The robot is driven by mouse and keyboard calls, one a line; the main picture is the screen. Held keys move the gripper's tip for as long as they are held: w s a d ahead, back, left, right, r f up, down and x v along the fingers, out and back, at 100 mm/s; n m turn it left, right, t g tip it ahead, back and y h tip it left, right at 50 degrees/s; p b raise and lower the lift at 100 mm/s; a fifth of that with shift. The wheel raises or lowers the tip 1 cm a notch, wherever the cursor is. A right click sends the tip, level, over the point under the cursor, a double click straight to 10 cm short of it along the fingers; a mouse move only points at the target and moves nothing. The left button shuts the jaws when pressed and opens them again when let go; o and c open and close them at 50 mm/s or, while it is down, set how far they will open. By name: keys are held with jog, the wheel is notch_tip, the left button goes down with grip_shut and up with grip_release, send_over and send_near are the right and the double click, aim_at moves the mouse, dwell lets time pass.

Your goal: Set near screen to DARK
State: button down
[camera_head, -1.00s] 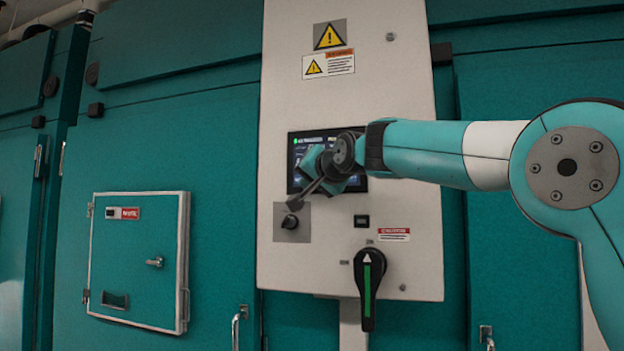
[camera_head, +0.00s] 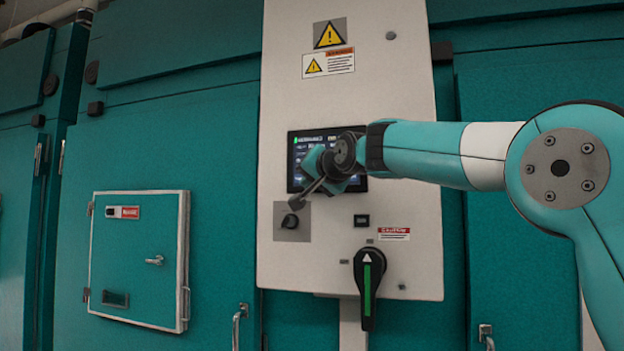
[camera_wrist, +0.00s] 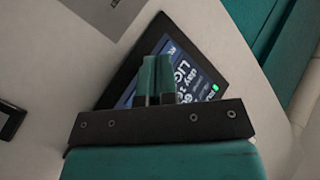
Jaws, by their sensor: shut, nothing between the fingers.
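The near screen (camera_head: 300,146) is a dark touch display on the pale control panel (camera_head: 400,240). A green mark and small text run along its top. My wrist and gripper (camera_head: 318,186) cover much of it in the head view. In the wrist view the screen (camera_wrist: 184,45) shows tilted, with large pale letters, partly "LIG" and "day", and a green dot near one corner. My gripper (camera_wrist: 155,95) is shut and empty, its fingertips in front of the screen. I cannot tell whether they touch the glass.
Below the screen are a black knob (camera_head: 290,221) on a grey plate, a small black display (camera_head: 361,220) and a large black rotary handle (camera_head: 369,285) with a green stripe. A small teal hatch (camera_head: 140,260) is on the left. Warning labels (camera_head: 328,63) are above.

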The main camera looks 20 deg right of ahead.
jog(key=shift+s, duration=0.1)
jog(key=shift+s+a+b, duration=0.45)
jog(key=shift+s, duration=0.05)
jog(key=shift+s+a+b, duration=0.6)
jog(key=shift+s+a, duration=0.15)
jog(key=shift+s, duration=0.3)
jog(key=shift+s+a+b, duration=0.6)
jog(key=shift+s+a, duration=0.15)
jog(key=shift+s, duration=0.25)
jog(key=shift+d, duration=0.1)
dwell(1.1)
